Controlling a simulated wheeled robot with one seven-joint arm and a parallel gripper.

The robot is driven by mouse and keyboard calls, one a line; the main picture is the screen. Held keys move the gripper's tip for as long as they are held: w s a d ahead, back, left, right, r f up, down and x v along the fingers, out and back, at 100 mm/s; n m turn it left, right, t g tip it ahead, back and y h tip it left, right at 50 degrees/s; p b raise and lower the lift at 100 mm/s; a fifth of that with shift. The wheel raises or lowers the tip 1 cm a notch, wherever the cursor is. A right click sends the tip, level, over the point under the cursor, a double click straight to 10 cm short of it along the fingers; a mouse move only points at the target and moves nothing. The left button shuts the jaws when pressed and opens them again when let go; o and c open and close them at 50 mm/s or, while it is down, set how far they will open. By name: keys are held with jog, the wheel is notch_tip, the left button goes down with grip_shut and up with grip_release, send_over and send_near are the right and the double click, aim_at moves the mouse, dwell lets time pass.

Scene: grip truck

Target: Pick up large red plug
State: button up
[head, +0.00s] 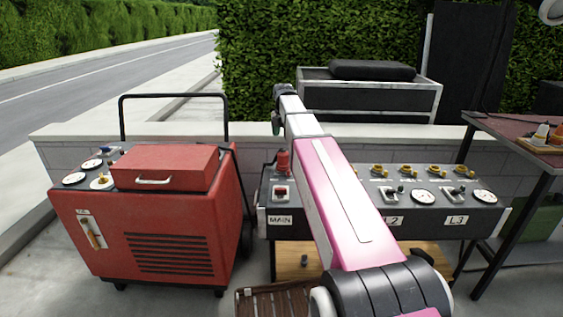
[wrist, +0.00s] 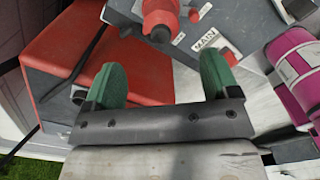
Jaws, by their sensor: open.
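The large red plug (head: 283,161) stands upright at the left end of the dark control panel (head: 262,196), behind the MAIN label. In the wrist view the red plug (wrist: 160,14) is at the top, beyond my fingertips and roughly in line with the gap between them. My gripper (wrist: 162,76) has two green fingers spread wide apart with nothing between them. In the head view my gripper (head: 276,124) is small and partly hidden at the far end of my arm, above the plug and apart from it.
A red wheeled generator (head: 180,240) with a black handle stands left of the panel. The panel carries gauges (head: 423,196), yellow connectors and switches. A low wall and a grey case (head: 370,98) are behind. A table (head: 500,135) stands at right.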

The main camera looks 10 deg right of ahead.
aim_at(283, 156)
notch_tip(283, 156, down, 11)
jog(key=shift+s+a+r, duration=0.1)
jog(key=shift+r, duration=0.05)
jog(key=c, duration=1.2)
